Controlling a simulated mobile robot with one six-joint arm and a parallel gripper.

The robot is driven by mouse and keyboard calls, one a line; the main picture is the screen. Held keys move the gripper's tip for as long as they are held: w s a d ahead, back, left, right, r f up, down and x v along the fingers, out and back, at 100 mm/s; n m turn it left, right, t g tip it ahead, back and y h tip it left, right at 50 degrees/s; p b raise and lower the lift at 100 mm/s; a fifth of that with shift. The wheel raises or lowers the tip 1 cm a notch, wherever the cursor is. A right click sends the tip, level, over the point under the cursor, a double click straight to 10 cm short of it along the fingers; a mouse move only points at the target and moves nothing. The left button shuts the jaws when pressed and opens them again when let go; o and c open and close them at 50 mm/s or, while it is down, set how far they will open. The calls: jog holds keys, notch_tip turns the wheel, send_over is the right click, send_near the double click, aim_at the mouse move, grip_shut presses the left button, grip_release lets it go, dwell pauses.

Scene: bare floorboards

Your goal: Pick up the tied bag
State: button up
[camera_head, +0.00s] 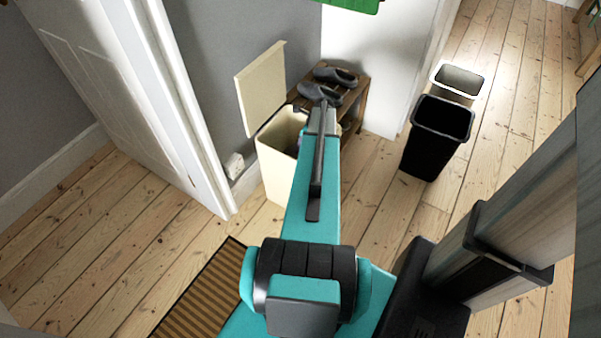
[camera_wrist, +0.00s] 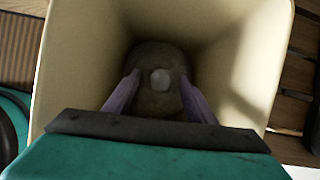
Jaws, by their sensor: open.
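The tied bag (camera_wrist: 158,100) is a dark, brownish rounded bundle with a pale knot on top, low inside the cream bin (camera_wrist: 268,40) in the wrist view. My gripper (camera_wrist: 160,75) is open inside the bin, with one finger on each side of the bag in the picture. I cannot tell whether the fingers touch the bag or are still above it. In the head view the cream bin (camera_head: 272,168) stands with its lid (camera_head: 262,90) raised. My arm covers much of the bin there, and the bag is hidden.
A wooden rack (camera_head: 352,112) with dark shoes (camera_head: 334,75) stands right behind the bin. A black bin (camera_head: 433,140) and a white bin (camera_head: 460,80) stand to the right. A grey wall is behind, a white door to the left. A striped mat (camera_head: 205,292) lies in front.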

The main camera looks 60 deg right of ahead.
jog(key=shift+x, duration=1.2)
grip_shut()
jog(key=shift+r, duration=0.1)
dwell(0.7)
